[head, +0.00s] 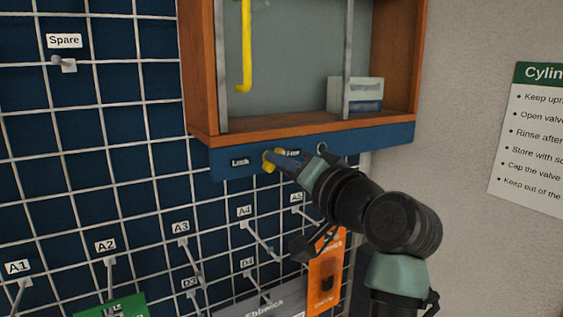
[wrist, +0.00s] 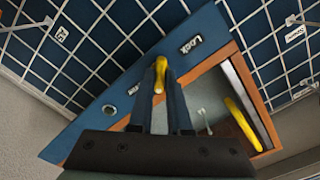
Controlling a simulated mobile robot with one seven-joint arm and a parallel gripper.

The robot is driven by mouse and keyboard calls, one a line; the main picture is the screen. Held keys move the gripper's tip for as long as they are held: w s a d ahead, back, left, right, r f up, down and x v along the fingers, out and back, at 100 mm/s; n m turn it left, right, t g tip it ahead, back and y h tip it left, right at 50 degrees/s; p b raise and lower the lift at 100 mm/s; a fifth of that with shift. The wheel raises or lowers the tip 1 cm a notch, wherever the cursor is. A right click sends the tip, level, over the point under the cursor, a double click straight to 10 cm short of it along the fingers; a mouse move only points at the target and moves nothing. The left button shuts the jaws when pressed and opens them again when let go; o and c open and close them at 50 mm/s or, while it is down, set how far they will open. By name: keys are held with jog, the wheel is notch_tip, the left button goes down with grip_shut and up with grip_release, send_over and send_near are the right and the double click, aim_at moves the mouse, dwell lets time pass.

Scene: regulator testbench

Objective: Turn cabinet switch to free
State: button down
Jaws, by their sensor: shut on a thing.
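The cabinet (head: 200,70) has a wooden frame and a blue strip (head: 390,137) along its lower front. A yellow switch (head: 268,161) sits on this strip between a "Lock" label (head: 240,162) and a "Free" label (head: 293,153). In the wrist view the yellow switch (wrist: 161,70) lies between my fingertips, with the "Lock" label (wrist: 190,45) beside it. My gripper (head: 277,160) reaches it from the lower right and is shut on it. The fingers hide part of the switch, so its exact angle is hard to tell.
A round ring or keyhole (head: 322,148) is on the strip right of the switch. A yellow handle (head: 246,60) and a pale box (head: 362,95) are inside the cabinet. Below, grid hooks such as A4 (head: 262,240) and an orange card (head: 327,270) lie close to my arm.

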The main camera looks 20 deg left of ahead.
jog(key=shift+f, duration=0.1)
jog(key=c, duration=0.9)
grip_release()
jog(key=shift+o, duration=0.2)
jog(key=shift+d, duration=0.1)
jog(key=b+v, duration=0.6)
jog(key=v, duration=0.7)
jog(key=s+d+r+t+h, duration=0.4)
jog(key=s+r+t+h, duration=0.1)
jog(key=s+t+h, duration=0.1)
jog(key=s+d+r+m+t+h, duration=0.1)
jog(key=s+d+r+t+h, duration=0.2)
jog(key=t, duration=0.7)
jog(key=s+r+h, duration=0.2)
jog(key=s+h, duration=0.2)
jog(key=h, duration=0.1)
jog(key=shift+d, duration=0.4)
